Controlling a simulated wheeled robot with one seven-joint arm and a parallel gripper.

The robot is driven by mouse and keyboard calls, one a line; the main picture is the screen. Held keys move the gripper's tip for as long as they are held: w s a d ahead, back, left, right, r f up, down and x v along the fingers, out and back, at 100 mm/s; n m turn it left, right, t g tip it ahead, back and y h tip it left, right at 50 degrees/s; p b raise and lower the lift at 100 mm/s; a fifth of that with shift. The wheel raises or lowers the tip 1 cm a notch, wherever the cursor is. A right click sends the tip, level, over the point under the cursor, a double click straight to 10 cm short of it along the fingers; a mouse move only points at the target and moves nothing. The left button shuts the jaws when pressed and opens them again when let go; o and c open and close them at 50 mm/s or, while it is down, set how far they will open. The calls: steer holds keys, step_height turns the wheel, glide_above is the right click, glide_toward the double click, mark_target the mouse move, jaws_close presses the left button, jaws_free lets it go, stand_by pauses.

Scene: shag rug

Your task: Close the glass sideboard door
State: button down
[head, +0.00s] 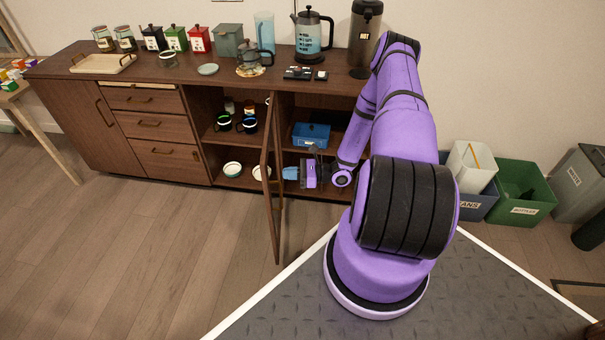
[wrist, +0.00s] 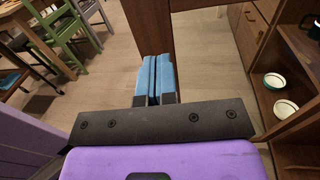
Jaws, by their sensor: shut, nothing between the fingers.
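The glass sideboard door (head: 272,225) stands open in the head view, jutting out from the middle of the dark wooden sideboard (head: 350,87). It has a brown frame and shows nearly edge-on. My gripper (head: 288,173) is on the right side of the door, with its blue fingertips pointing left at the frame. In the wrist view the blue fingers (wrist: 155,78) are together and hold nothing. The brown door frame (wrist: 150,30) rises just beyond them. I cannot tell whether the fingertips touch it.
Open shelves hold dark mugs (head: 249,125), bowls (head: 233,169) and a blue box (head: 311,135). Jars, a kettle (head: 308,35) and a tray (head: 98,64) stand on top. Bins (head: 520,192) stand at the right. The floor (head: 150,235) left of the door is clear.

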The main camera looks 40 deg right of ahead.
steer(key=shift+x, duration=2.45)
